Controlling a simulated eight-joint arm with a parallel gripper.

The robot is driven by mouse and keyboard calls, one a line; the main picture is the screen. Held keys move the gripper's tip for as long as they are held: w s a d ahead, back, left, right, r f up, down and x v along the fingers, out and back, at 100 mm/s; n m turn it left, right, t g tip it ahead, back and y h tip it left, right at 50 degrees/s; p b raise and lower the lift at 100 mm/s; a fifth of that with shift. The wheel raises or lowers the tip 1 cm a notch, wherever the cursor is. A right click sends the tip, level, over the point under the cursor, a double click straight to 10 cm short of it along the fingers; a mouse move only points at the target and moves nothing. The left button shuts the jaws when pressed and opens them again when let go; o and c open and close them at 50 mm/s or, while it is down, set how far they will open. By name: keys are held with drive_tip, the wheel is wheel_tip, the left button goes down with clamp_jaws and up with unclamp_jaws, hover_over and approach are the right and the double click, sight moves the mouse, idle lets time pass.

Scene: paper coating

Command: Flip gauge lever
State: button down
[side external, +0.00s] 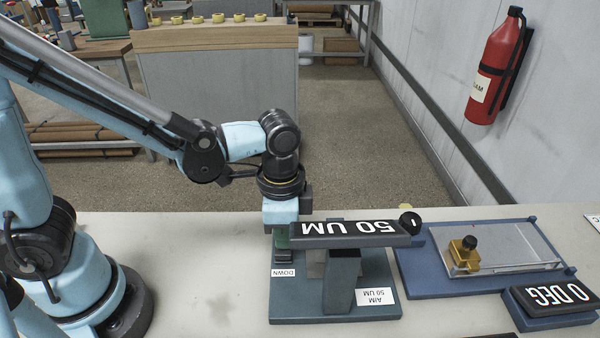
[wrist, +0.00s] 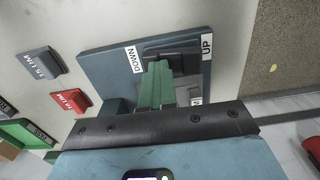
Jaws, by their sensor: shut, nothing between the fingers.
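The gauge stand has a blue-grey base (side external: 300,306) on the bench and a dark display (side external: 345,231) reading "50 UM" upside down. A "DOWN" label (side external: 284,272) and an "AIM 50 UM" label (side external: 376,297) lie on the base. The wrist view shows the "DOWN" label (wrist: 133,59) and an "UP" label (wrist: 207,47) on either side of a dark part (wrist: 178,54); I cannot tell whether that is the lever. My gripper (side external: 283,250) points down at the left of the stand, its green fingers together and empty. They show in the wrist view (wrist: 157,68), near the dark part; contact cannot be told.
A blue fixture (side external: 425,285) with a clear plate and brass block (side external: 464,256) stands right of the gauge. A "0 DEG" display (side external: 552,298) is at front right. Grey (wrist: 42,62) and red (wrist: 72,102) blocks lie left of the base in the wrist view.

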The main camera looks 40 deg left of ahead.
drive_tip(key=shift+w+a+r, duration=0.1)
drive_tip(key=shift+w+a, duration=0.6)
drive_tip(key=shift+r, duration=0.15)
wheel_tip(320, 180, up, 14)
drive_tip(key=shift+s, duration=0.15)
idle(0.4)
drive_tip(key=shift+d, duration=0.1)
drive_tip(key=shift+w+a, duration=0.85)
drive_tip(key=shift+w, duration=0.05)
wheel_tip(320, 180, down, 14)
drive_tip(key=shift+w+a+f, duration=0.1)
drive_tip(key=shift+a, duration=0.05)
idle(0.4)
